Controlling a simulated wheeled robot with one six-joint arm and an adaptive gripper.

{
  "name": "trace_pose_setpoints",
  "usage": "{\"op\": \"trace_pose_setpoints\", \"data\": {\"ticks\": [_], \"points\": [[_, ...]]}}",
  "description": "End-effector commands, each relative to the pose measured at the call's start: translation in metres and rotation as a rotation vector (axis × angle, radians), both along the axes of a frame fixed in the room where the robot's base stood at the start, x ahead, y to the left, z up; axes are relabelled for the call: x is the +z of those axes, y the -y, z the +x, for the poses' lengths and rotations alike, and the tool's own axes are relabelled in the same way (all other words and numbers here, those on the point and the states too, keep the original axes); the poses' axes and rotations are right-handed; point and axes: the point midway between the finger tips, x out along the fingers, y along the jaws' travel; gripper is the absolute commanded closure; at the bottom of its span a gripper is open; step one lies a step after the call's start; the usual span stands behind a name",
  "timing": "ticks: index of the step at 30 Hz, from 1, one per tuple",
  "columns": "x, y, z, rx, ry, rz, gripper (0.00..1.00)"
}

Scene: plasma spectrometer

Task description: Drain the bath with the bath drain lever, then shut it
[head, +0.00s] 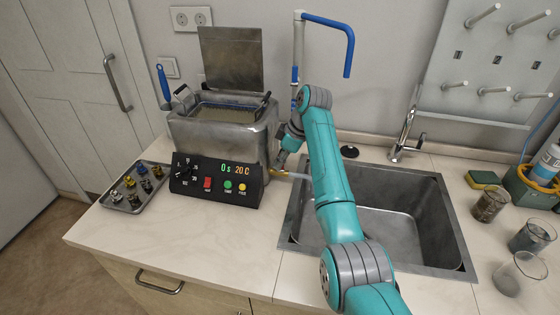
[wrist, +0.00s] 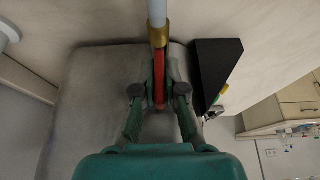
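The bath (head: 225,135) is a grey metal tank on the counter with its lid raised. Its drain shows as a brass fitting (head: 279,172) low on the tank's right side. In the wrist view the brass collar (wrist: 160,35) joins a pale pipe (wrist: 157,10), and the red drain lever (wrist: 159,80) lies roughly in line with that pipe. My gripper (wrist: 159,88) has its fingers close on both sides of the red lever and looks shut on it. In the head view my gripper (head: 284,154) is beside the tank, and the lever is hidden there.
A black control panel (head: 217,181) reads 0 s and 20 C in front of the tank. A metal sink (head: 440,225) is on the right, partly behind my arm. A tray (head: 134,187) of small parts lies left. Glass beakers (head: 489,205) stand at the right.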

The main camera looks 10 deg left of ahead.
Motion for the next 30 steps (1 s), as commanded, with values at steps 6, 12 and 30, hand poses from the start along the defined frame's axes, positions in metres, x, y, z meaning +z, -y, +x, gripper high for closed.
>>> {"op": "trace_pose_setpoints", "data": {"ticks": [6, 12, 30], "points": [[0.000, 0.000, 0.000, 0.000, 0.004, 0.000, 1.00], [0.000, 0.000, -0.002, 0.000, 0.044, -0.001, 1.00], [-0.005, 0.000, -0.019, 0.001, 0.476, -0.015, 1.00]]}}
